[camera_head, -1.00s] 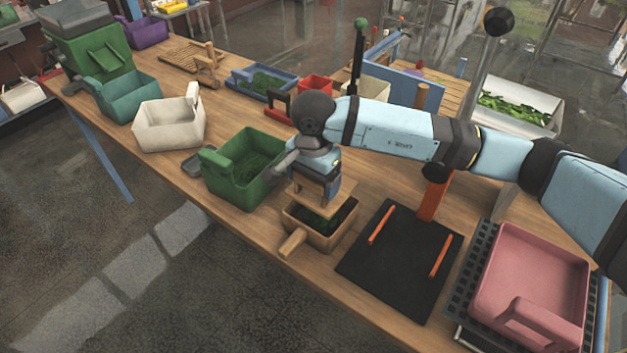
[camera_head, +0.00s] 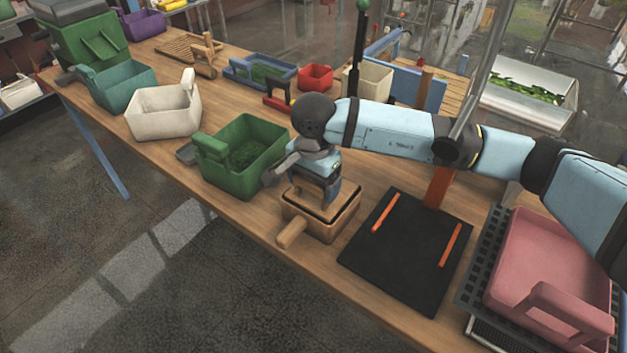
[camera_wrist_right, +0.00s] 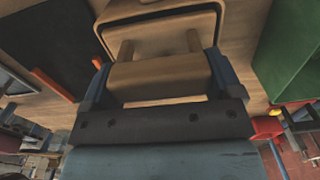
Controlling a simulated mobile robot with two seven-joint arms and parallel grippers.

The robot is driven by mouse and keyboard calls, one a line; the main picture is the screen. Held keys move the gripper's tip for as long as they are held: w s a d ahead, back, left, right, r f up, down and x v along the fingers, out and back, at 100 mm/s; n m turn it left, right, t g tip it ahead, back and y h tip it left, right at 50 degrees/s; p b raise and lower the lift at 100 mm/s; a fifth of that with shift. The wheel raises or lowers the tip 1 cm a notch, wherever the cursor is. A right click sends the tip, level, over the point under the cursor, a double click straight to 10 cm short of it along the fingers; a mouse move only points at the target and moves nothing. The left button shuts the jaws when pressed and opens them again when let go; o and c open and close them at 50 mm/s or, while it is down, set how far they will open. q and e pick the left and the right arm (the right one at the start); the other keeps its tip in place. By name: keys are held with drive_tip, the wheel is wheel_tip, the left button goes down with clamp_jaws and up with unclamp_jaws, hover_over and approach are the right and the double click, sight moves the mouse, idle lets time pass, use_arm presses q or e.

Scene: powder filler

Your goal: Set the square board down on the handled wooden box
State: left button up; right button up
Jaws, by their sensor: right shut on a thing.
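The handled wooden box (camera_head: 323,228) stands near the front edge of the table in the head view, its stubby handle pointing to the front left. The square wooden board (camera_head: 304,200) lies low at the box's top, within its rim, with a dark gap along the edge; I cannot tell if it rests fully. My right gripper (camera_head: 322,185) is above it, shut on the board's raised grip. In the right wrist view, the fingers of my right gripper (camera_wrist_right: 160,78) flank the grip bar, its two posts running to the board (camera_wrist_right: 165,40). My left gripper is not in view.
A green bin (camera_head: 243,155) stands close to the left of the box. A black mat with orange bars (camera_head: 405,255) lies to the right, then a pink tub (camera_head: 545,265) on a dark grid. White and teal bins stand farther left.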

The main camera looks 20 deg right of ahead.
sight(313, 198)
drive_tip(key=shift+f+b, duration=1.4)
drive_tip(key=shift+f, duration=0.35)
drive_tip(key=o, duration=0.8)
drive_tip(key=shift+c, duration=0.2)
drive_tip(key=shift+r, duration=0.1)
drive_tip(key=shift+r+p, duration=1.2)
drive_tip(key=shift+r, duration=3.25)
drive_tip(key=shift+a, duration=0.1)
